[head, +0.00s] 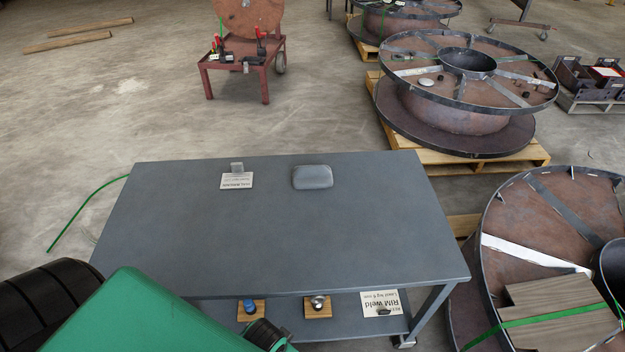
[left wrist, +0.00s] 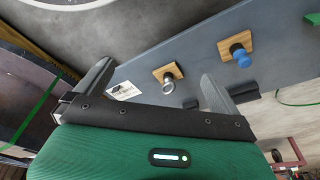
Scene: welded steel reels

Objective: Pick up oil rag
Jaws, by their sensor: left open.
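A grey, soft-edged, flat bundle (head: 312,177), which looks like the oil rag, lies on the far half of the blue-grey table top (head: 280,230). I cannot make it out in the left wrist view. My left arm comes in green at the bottom left of the head view, and its fingertips are not visible there. In the left wrist view my left gripper (left wrist: 157,75) is open, its two fingers wide apart with nothing seen held between them. It faces the shelf with small wooden blocks. My right gripper is in neither view.
A small white card (head: 237,181) with a grey block stands left of the bundle. The lower shelf holds a blue-topped piece (left wrist: 242,58) and a metal ring piece (left wrist: 168,86) on wooden blocks, plus a white sign (head: 381,303). Large steel reels (head: 465,75) stand at right.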

